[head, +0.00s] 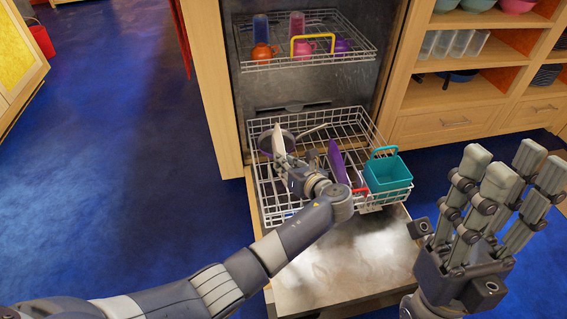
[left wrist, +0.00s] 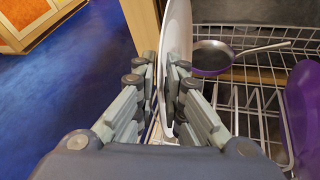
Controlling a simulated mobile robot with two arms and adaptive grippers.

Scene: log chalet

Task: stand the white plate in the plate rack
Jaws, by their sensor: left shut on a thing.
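The white plate (head: 279,140) is upright, seen nearly edge-on, at the left of the lower pull-out wire rack (head: 370,122). My left gripper (head: 285,162) is shut on its near edge. In the left wrist view the plate (left wrist: 178,38) rises between the fingertips (left wrist: 166,78), and the rack wires (left wrist: 268,112) are to its right. Whether the plate's lower edge touches the rack is hidden. My right gripper (head: 508,165) is open and empty, right of the rack, with its fingers pointing up.
A frying pan (left wrist: 208,54) lies just right of the plate. A purple flat item (head: 337,160) and a teal basket (head: 385,171) stand further right in the rack. An upper rack (head: 345,59) holds cups. The lowered door (head: 350,255) is bare. Shelves stand at right.

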